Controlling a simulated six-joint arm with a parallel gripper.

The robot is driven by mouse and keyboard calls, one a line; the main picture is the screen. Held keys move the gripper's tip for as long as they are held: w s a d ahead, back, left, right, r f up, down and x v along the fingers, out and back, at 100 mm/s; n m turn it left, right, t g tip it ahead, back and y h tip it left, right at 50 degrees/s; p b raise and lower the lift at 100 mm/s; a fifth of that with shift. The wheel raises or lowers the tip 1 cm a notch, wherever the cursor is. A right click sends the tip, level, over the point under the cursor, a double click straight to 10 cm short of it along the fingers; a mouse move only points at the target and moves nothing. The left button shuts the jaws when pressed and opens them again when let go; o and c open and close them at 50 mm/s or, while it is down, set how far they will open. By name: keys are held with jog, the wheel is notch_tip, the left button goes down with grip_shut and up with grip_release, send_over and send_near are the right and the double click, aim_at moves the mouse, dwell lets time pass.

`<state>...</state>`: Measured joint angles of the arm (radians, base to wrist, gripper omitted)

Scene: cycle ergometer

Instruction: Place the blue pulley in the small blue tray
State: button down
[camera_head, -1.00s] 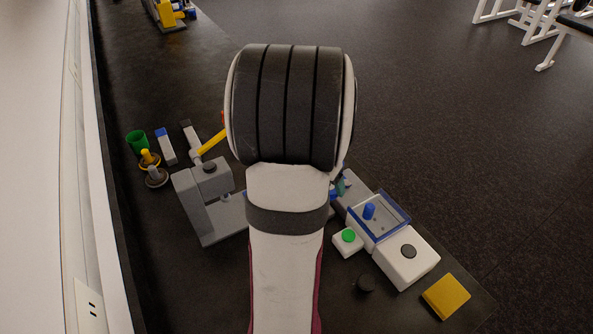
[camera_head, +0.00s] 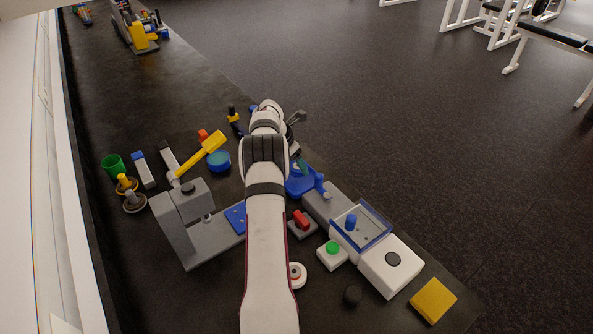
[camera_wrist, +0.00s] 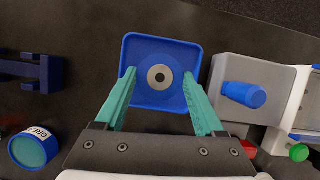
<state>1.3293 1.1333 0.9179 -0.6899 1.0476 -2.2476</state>
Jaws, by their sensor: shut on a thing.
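The blue pulley (camera_wrist: 176,78), a round blue disc with a grey hub and dark bore, shows in the wrist view. My gripper (camera_wrist: 160,76) has its two teal fingers shut on the pulley's sides. The small blue tray (camera_wrist: 186,48) is square with rounded corners and lies under the pulley, which shows inside its outline. I cannot tell whether the pulley touches the tray floor. In the head view the tray (camera_head: 296,190) is partly hidden by my arm, my gripper (camera_head: 302,166) is over it, and the pulley is hidden.
A grey block with a blue peg (camera_wrist: 244,95) stands close right of the tray. A blue-rimmed clear box (camera_head: 373,235), a green button (camera_head: 332,247) and a red switch (camera_head: 301,221) stand nearby. A labelled blue tin (camera_wrist: 33,148) and a dark blue bracket (camera_wrist: 30,69) lie left.

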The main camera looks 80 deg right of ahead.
jog(key=shift+f, duration=1.2)
jog(key=shift+f, duration=0.1)
grip_release()
jog(key=v, duration=1.2)
